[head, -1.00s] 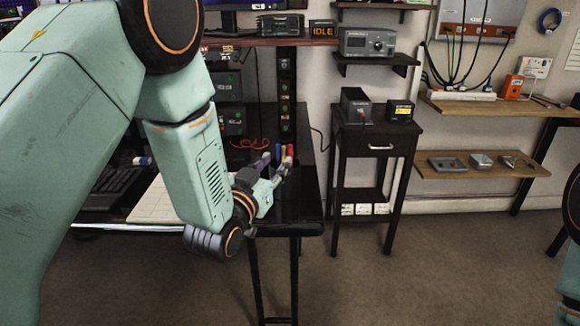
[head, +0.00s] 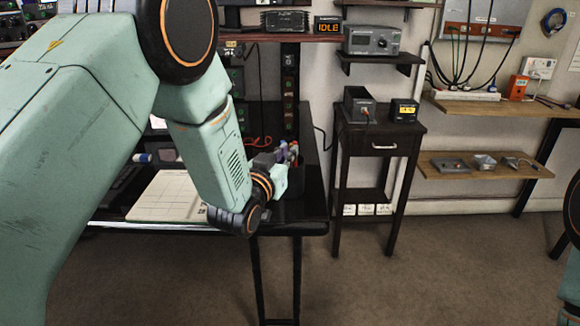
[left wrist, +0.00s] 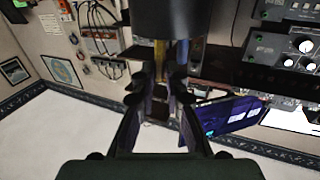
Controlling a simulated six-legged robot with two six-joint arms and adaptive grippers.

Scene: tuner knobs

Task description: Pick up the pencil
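My left gripper (head: 277,158) is at the dark pen cup (head: 294,183) on the desk's right end. Only small bits of red and blue pens (head: 293,150) show there, partly hidden by the fingers. In the left wrist view the gripper's two fingers (left wrist: 168,82) stand apart with a narrow gap. The dark cup also shows at the top (left wrist: 195,16), and a thin yellow stick, likely the pencil (left wrist: 158,52), and a blue pen (left wrist: 183,54) reach from it towards the fingertips. I cannot tell whether either finger touches them. My right gripper is out of view.
A white board or pad (head: 165,196) lies on the black desk (head: 310,210) left of the cup. A red cable (head: 258,141) is behind the gripper. A dark side table (head: 378,138) with small devices stands to the right, with bare floor between.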

